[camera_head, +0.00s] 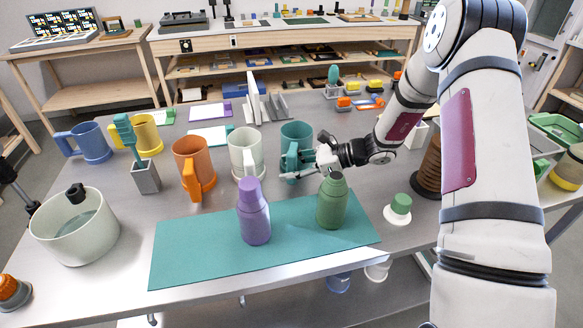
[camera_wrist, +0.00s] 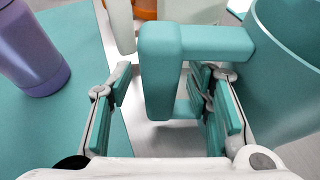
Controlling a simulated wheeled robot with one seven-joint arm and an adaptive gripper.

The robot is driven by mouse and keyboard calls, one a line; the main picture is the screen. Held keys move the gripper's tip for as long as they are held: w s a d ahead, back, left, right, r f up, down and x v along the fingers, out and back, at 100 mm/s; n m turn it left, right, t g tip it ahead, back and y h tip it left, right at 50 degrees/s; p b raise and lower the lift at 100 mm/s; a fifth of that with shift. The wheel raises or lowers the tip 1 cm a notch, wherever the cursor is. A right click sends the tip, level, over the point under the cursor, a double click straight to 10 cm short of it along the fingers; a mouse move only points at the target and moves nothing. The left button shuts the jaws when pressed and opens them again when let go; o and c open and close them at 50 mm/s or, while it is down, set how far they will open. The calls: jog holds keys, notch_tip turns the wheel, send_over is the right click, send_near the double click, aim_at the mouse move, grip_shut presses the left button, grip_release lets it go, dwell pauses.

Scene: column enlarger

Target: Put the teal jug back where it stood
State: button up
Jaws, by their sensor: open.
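The teal jug (camera_head: 297,132) stands upright on the grey table, right of a pale green jug (camera_head: 246,152). Its handle faces the front of the table. My gripper (camera_head: 293,171) is at the handle, with its jaws apart. In the wrist view the jug body (camera_wrist: 292,62) is at the right, and the handle (camera_wrist: 160,75) lies between the open fingers of my gripper (camera_wrist: 165,95). The right finger is between handle and body; the left finger is outside the handle with a gap. The jug's base is partly hidden by my gripper.
A purple bottle (camera_head: 254,213) and a green bottle (camera_head: 332,203) stand on a teal mat (camera_head: 190,253) in front. The green bottle is close to my gripper. An orange jug (camera_head: 193,162) is further left. A green-topped white piece (camera_head: 399,208) lies at the right.

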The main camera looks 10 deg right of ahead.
jog(key=shift+d, duration=0.1)
dwell(0.3)
jog(key=p+v, duration=0.1)
jog(key=v, duration=0.6)
jog(key=shift+s+d+r, duration=0.15)
jog(key=shift+s+d, duration=0.05)
jog(key=shift+d, duration=0.1)
dwell(1.3)
jog(key=v, duration=1.2)
dwell(0.4)
